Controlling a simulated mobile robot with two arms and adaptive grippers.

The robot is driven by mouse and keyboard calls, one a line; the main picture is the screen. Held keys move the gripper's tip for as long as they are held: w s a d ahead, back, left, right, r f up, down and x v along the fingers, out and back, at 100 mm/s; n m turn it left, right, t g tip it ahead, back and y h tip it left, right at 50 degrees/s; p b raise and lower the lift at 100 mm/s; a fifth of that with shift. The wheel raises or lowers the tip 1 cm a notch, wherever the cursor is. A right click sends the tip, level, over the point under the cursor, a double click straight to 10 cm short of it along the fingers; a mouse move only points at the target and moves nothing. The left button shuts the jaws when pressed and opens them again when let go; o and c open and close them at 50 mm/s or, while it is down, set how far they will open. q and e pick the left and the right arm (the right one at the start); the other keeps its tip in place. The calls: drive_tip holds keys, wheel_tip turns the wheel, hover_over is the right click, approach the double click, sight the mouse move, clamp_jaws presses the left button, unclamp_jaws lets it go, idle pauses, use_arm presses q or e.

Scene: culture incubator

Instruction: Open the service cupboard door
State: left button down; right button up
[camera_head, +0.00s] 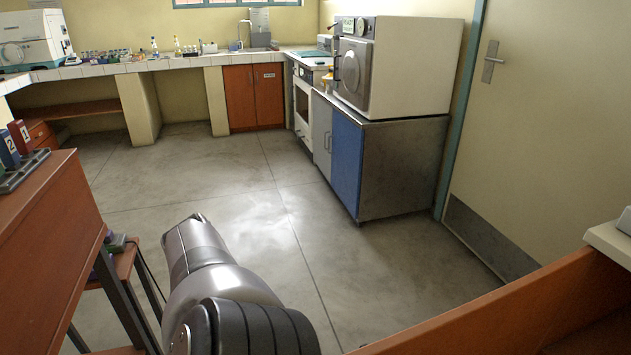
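No door's label is readable, so I cannot tell which is the service cupboard. A red-brown double-door cupboard (253,97) with a small white label stands under the sink counter at the back, its doors shut. A low metal-sided cabinet (405,165) stands right of centre under a white chamber with a round door. It has a blue door (346,163) and a grey door (321,135), both shut, with handles near where they meet. A silver and black link of my arm fills the lower centre. Neither gripper shows, and nothing of mine touches the doors.
Open grey floor (245,190) lies ahead. A brown desk (45,225) stands close on the left, with a stool-like piece below it. A wooden edge (520,310) crosses the lower right. A white incubator-like chamber (412,67) sits on the cabinet. A shut room door (555,130) stands right.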

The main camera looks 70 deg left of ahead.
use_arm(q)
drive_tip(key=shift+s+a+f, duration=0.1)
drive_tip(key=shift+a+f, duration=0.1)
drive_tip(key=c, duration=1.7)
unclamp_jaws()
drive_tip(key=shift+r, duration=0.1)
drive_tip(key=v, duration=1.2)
